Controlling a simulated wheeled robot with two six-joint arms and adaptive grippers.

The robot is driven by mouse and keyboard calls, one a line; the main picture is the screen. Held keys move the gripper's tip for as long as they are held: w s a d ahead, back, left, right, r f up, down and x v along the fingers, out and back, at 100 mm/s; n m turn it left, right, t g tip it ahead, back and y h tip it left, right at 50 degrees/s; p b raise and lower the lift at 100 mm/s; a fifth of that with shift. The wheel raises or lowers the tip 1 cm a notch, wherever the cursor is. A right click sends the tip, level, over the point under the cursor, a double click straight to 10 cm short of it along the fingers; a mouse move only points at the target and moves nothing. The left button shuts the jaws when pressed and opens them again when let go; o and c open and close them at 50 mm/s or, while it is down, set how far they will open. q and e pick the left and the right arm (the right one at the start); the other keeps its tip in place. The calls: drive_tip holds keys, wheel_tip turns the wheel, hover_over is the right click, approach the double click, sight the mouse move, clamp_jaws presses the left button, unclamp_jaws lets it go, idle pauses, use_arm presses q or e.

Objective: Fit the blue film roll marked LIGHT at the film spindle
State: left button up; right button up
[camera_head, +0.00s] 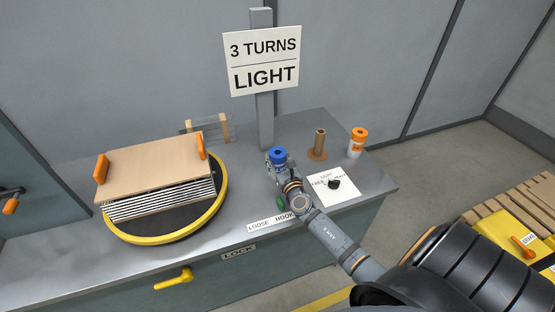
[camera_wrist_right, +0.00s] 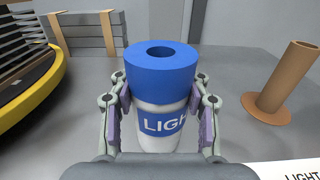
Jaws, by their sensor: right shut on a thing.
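The blue film roll (camera_wrist_right: 162,72) has a blue top with a hole and a white body with a blue LIGHT label. My right gripper (camera_wrist_right: 162,110) is shut on its body, one finger on each side, and the roll is upright. In the head view the blue roll (camera_head: 277,154) shows at the tip of my right gripper (camera_head: 280,164), left of the spindle. The film spindle (camera_head: 319,140), a bare brown post on a round brown base, stands apart to the right; it also shows in the right wrist view (camera_wrist_right: 289,80). My left gripper is out of view.
An orange-topped roll (camera_head: 357,143) stands right of the spindle. A white panel with a black knob (camera_head: 334,184) lies in front. The yellow-rimmed turntable (camera_head: 218,200) with a stacked load (camera_head: 150,170) is on the left. A sign post (camera_head: 264,120) rises behind the blue roll.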

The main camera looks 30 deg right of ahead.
drive_tip(key=shift+f, duration=0.1)
drive_tip(key=o, duration=1.5)
drive_tip(key=shift+f, duration=0.1)
drive_tip(key=v, duration=1.2)
drive_tip(key=shift+s, duration=0.1)
